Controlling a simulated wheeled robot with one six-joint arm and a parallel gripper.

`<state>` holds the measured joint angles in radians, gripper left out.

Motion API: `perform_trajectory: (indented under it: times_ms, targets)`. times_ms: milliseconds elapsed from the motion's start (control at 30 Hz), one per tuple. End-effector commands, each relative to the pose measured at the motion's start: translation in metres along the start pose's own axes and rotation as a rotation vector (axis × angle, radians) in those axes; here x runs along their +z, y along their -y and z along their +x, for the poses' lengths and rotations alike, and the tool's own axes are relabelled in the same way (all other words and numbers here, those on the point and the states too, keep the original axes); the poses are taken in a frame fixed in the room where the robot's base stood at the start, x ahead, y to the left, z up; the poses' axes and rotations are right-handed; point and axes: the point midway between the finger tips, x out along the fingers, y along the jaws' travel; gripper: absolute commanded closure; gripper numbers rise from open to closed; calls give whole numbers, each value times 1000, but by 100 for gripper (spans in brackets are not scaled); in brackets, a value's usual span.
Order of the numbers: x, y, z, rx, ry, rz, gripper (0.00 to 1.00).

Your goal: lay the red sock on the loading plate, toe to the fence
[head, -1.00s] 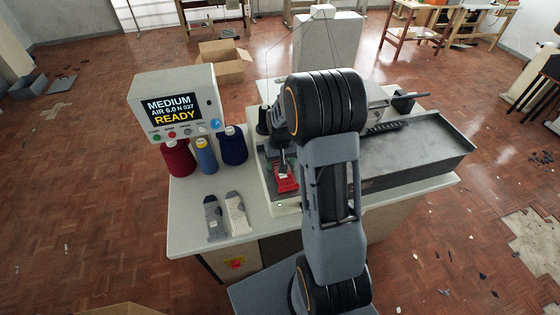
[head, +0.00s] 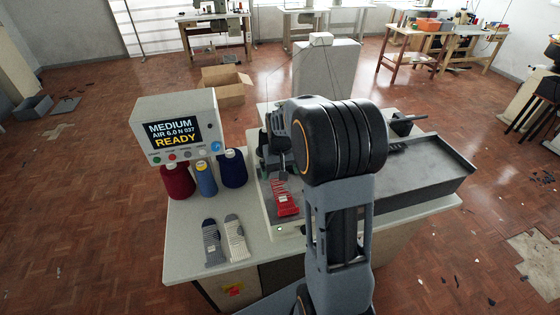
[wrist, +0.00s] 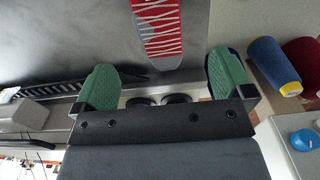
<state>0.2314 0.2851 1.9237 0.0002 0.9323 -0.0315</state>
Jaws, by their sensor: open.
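The red sock (head: 285,203) with white stripes lies flat on the grey plate (head: 263,206) at the left of the machine. In the wrist view the sock (wrist: 158,22) lies on the dark grey plate surface (wrist: 85,35), its grey end pointing toward my gripper. My gripper (wrist: 164,78) is open, its two green fingers wide apart with nothing between them. The sock's grey end is just beyond the gap between the fingers; it is not held. In the head view my arm hides part of the plate, and I cannot make out the fence clearly.
Two grey patterned socks, one dark (head: 213,243) and one pale (head: 236,239), lie on the table at left. Thread cones, including a blue one (head: 206,180), stand below the control box (head: 175,125), which reads READY. A long grey tray (head: 420,178) extends right.

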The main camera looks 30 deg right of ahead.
Motion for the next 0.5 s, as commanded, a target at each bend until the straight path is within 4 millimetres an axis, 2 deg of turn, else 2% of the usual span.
perform_trajectory:
  times_ms: [200,367,500]
  targets:
    - [0,0,-35,0,-4,0,1]
    - [1,1,-50,0,-5,-2,1]
    - [20,12,-71,1,-47,-27,1]
